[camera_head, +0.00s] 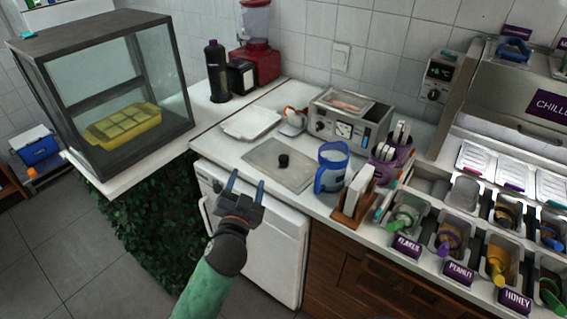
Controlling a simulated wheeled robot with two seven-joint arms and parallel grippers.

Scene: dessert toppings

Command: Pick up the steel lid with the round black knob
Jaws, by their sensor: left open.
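The steel lid (296,180) is a flat grey rectangular plate lying on the white counter, above the white appliance front. Its round black knob (283,160) stands up near the middle of the plate. My left gripper (247,179) is in front of the counter edge, to the left of and nearer than the knob. Its two fingers are apart with nothing between them, and they point toward the counter. In the picture the fingers appear apart from the knob. My right gripper is not in view.
A blue jug (331,168) stands right of the lid, beside a wooden holder (350,205). A white tray (250,122) lies behind the lid, and a steel machine (346,122) stands behind right. A glass case (110,95) stands left. Topping tubs fill the right side.

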